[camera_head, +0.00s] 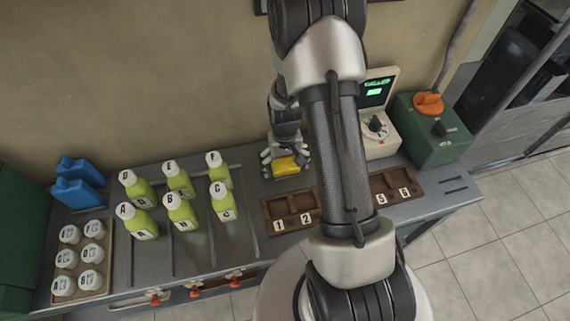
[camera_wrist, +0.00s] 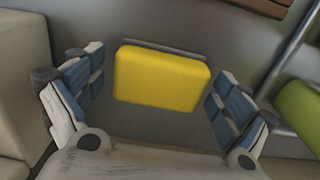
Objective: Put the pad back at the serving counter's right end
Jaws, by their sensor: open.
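The yellow pad (camera_head: 287,166) lies on the grey metal counter (camera_head: 245,236), near the wall and just behind the numbered wooden tray. In the wrist view the pad (camera_wrist: 160,78) is a rounded yellow block between my fingers. My gripper (camera_head: 285,158) is at the pad, pointing down at it. In the wrist view its two fingers are spread, one at each side of the pad, with a gap showing on both sides. My arm hides part of the counter's right half.
Several green bottles (camera_head: 180,216) stand left of the pad. A tray of white-capped jars (camera_head: 83,260) and blue bottles (camera_head: 74,188) are farther left. The numbered wooden tray (camera_head: 280,203) lies in front. A beige machine with a screen (camera_head: 380,135) and a green box (camera_head: 435,140) stand right.

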